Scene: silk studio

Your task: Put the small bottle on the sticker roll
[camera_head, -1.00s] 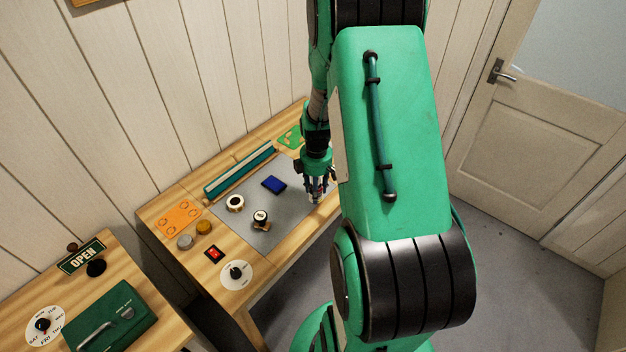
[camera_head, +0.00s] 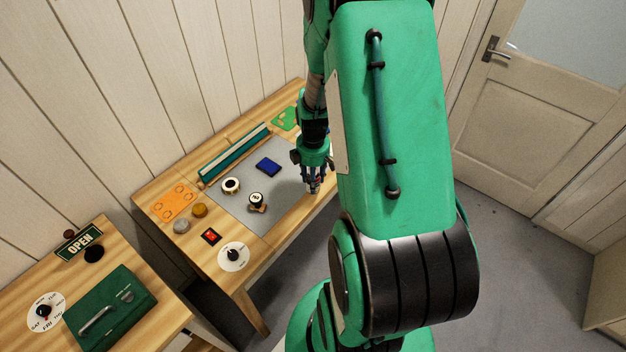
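A white ring-shaped roll with a dark centre (camera_head: 231,186), which looks like the sticker roll, lies on the grey mat (camera_head: 283,207). To its lower right stands a small object with a pale, dark-marked top and brownish parts at its base (camera_head: 256,202); I cannot tell whether it is the small bottle. My gripper (camera_head: 312,189) points down over the mat's right side, near the table's front edge and apart from both objects. Its fingers are small and dark here. I cannot tell whether they hold anything.
A blue box (camera_head: 268,167) lies on the mat. A long green-and-white bar (camera_head: 235,153) lies behind it. Left are an orange sheet (camera_head: 173,203), two round pots (camera_head: 190,218), a red-and-black item (camera_head: 210,237) and a white dial (camera_head: 234,257). My arm hides the table's right end.

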